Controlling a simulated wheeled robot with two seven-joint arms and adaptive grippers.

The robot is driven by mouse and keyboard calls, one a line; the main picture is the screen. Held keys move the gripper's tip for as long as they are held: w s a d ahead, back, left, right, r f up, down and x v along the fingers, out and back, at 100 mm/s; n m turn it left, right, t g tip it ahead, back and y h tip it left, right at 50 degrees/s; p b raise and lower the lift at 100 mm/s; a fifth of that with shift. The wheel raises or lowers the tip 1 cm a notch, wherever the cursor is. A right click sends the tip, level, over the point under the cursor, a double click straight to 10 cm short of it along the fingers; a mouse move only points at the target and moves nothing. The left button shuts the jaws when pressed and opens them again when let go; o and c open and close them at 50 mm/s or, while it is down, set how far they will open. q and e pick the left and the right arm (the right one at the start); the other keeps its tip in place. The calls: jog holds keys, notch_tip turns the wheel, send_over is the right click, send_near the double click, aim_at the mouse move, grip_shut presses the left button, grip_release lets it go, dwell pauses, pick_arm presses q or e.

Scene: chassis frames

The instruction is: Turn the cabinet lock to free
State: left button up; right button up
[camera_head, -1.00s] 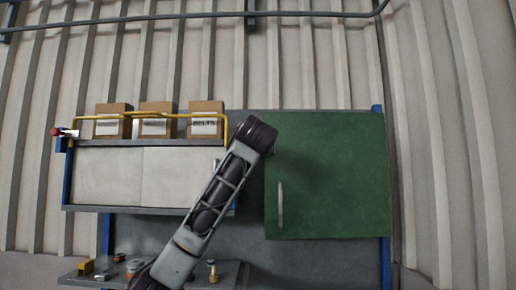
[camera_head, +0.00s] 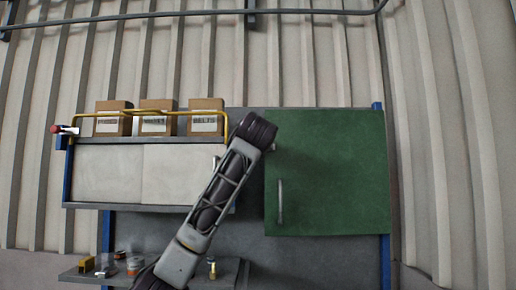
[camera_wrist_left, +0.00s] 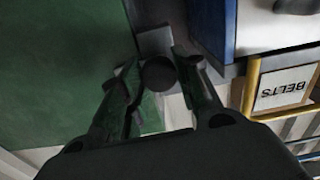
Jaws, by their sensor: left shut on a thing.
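The green cabinet door (camera_head: 335,170) stands closed on the right in the head view, with an upright metal handle (camera_head: 280,202) near its left edge. My left arm reaches up to the door's upper left edge. Its wrist hides the lock there. In the left wrist view, the lock shows as a dark round knob (camera_wrist_left: 159,74) beside the green door and in front of a small grey plate. My left gripper (camera_wrist_left: 158,70) is shut on this knob, one finger on each side. The knob's turned position cannot be told. My right gripper is out of view.
Left of the door, a shelf carries cardboard boxes (camera_head: 157,123) behind a yellow rail (camera_head: 150,114). White panels (camera_head: 105,172) hang below it. Small items lie on a lower ledge (camera_head: 75,275) at bottom left. The wall right of the cabinet is clear.

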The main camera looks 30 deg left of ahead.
pick_arm(q)
jog(key=n+b, duration=0.1)
jog(key=n, duration=0.4)
jog(key=n+b, duration=0.1)
jog(key=n, duration=0.5)
jog(key=n+b, duration=0.1)
jog(key=n, duration=0.5)
jog(key=shift+a+f+b, duration=0.1)
jog(key=shift+f+b, duration=0.15)
jog(key=shift+b, duration=0.15)
jog(key=shift+n, duration=0.3)
jog(key=o, duration=0.8)
jog(key=shift+o, duration=0.9)
jog(key=shift+s, duration=0.1)
jog(key=v, duration=1.2)
